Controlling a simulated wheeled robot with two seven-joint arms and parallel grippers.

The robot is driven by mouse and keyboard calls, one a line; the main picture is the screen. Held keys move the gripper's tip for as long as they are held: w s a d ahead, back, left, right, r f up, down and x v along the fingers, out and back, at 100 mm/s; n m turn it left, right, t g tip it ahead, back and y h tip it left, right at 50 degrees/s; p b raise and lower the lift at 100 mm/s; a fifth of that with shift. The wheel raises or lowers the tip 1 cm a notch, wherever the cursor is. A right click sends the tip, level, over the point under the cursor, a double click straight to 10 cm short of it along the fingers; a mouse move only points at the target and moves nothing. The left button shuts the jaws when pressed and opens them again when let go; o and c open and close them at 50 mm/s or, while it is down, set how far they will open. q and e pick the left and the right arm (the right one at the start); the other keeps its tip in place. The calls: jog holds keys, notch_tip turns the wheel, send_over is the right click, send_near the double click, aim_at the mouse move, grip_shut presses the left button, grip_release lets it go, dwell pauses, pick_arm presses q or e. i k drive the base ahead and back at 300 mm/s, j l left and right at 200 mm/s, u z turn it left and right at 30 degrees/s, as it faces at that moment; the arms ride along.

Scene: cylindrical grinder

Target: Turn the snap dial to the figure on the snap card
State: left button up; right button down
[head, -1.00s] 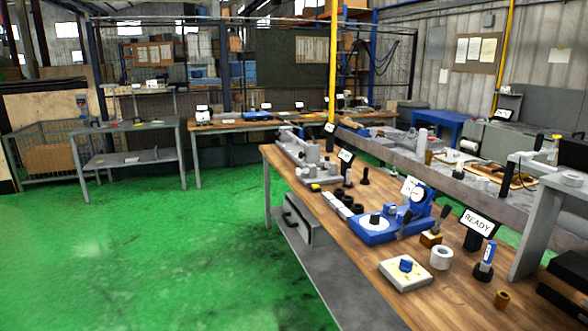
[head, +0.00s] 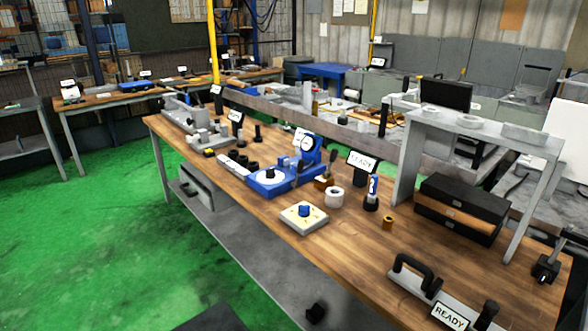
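A pale square box with a blue knob (head: 303,211) on top sits on the wooden bench and looks like the snap dial. Its marks are too small to read, so I cannot tell the knob's setting. A white card (head: 300,138) stands behind the blue fixture, partly covered by the round gauge; any figure on it is unreadable. I cannot tell whether it is the snap card. Neither of my grippers is recognisable in view.
The blue fixture (head: 262,188) with a round gauge (head: 307,144) stands behind the box. Bare wood (head: 345,248) lies in front. A grey riser (head: 484,128) stands further right.

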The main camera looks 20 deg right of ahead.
aim_at(270, 174)
jog(key=i+j+z, duration=0.1)
jog(key=z, duration=0.25)
jog(key=i+j+z, duration=0.15)
jog(key=z, duration=0.2)
jog(key=i+j+z, duration=0.1)
jog(key=z, duration=0.25)
jog(key=i+j, duration=0.15)
jog(key=j, duration=0.2)
jog(key=i+j+z, duration=0.1)
jog(key=j, duration=0.25)
jog(key=i+j+z, duration=0.1)
jog(key=j, duration=0.3)
jog(key=i+j, duration=0.15)
jog(key=j, duration=0.2)
jog(key=i+j+z, duration=0.1)
jog(key=j, duration=0.3)
